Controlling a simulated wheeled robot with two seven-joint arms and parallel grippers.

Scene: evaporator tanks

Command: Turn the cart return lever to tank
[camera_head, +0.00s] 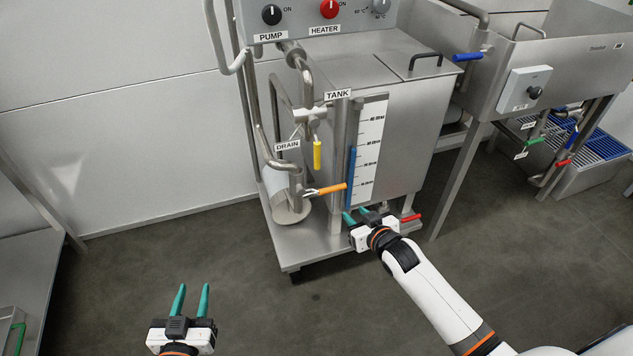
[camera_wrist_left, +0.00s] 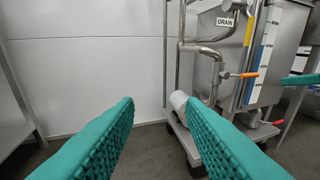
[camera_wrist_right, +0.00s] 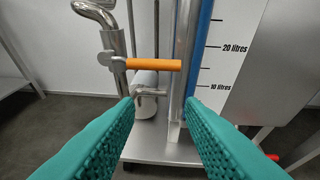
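A yellow lever (camera_head: 317,155) hangs straight down from a valve between the DRAIN label (camera_head: 287,145) and the TANK label (camera_head: 338,95). An orange lever (camera_head: 331,190) sits lower, nearly horizontal; it also shows in the right wrist view (camera_wrist_right: 153,64), above and beyond the fingertips. My right gripper (camera_head: 355,215) is open and empty, just below and right of the orange lever, apart from it. My left gripper (camera_head: 191,290) is open and empty over the floor at lower left, away from the cart. In the left wrist view the yellow lever (camera_wrist_left: 250,31) is at upper right.
The steel cart's tank (camera_head: 415,130) carries a litre gauge (camera_head: 370,150) and a control panel (camera_head: 320,18). A red lever (camera_head: 411,218) is low, right of my right gripper. Pipes crowd the cart's left side. The floor left of the cart is clear.

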